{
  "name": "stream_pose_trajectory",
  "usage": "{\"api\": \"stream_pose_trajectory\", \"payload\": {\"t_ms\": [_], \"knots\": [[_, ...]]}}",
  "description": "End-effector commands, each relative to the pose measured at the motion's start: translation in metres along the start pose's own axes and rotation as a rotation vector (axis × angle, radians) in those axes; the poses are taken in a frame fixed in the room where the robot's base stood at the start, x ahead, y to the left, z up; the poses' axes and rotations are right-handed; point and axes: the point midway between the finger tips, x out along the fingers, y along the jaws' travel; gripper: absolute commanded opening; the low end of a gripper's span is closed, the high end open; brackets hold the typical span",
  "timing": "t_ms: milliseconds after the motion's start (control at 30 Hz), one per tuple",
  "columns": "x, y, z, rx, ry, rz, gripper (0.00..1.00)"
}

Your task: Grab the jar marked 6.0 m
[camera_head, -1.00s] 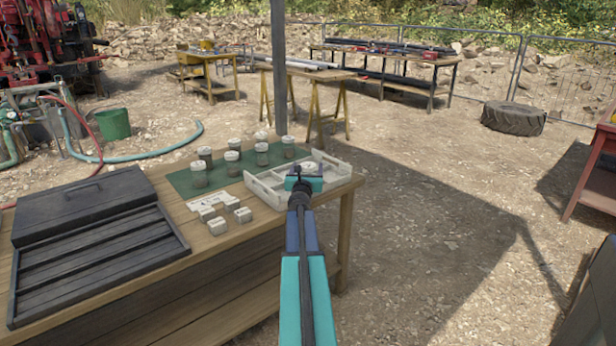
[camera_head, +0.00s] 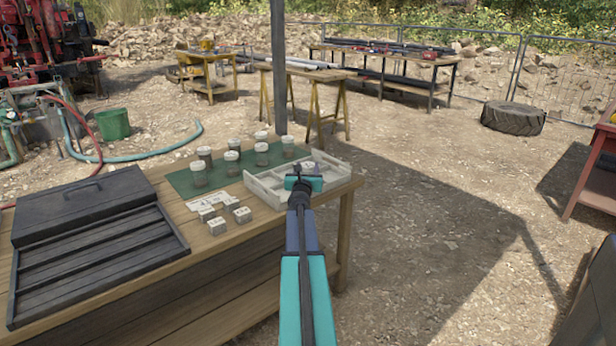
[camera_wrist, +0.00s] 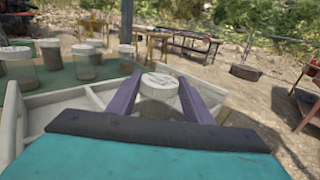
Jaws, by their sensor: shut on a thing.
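My gripper (camera_head: 304,184) is over the white divided tray at the table's right end. In the wrist view its two purple fingers (camera_wrist: 160,97) are closed on the sides of a jar (camera_wrist: 159,85) with a white lid. Dark writing on the lid is too small to read. In the head view the gripper mostly hides this jar; a pale bit of lid shows above it. Several other white-lidded jars (camera_head: 232,157) with brownish contents stand on a green mat (camera_head: 182,184), left of the gripper. Their marks cannot be read.
The white tray (camera_head: 265,192) has low walls and dividers around the held jar. Small labelled blocks (camera_head: 217,226) and a white card (camera_head: 204,199) lie in front of the mat. A black lidded case (camera_head: 90,250) fills the table's left. A dark post (camera_head: 279,70) rises behind the table.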

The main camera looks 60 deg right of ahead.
Motion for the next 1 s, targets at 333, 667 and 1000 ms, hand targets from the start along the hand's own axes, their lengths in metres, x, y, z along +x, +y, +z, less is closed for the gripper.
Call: {"api": "stream_pose_trajectory", "payload": {"t_ms": [333,667,1000], "knots": [[0.0,0.0,0.003,0.0,-0.001,-0.001,0.07],[0.0,0.0,0.025,0.001,-0.002,-0.001,0.07],[0.0,0.0,0.07,0.001,-0.002,0.0,0.07]]}}
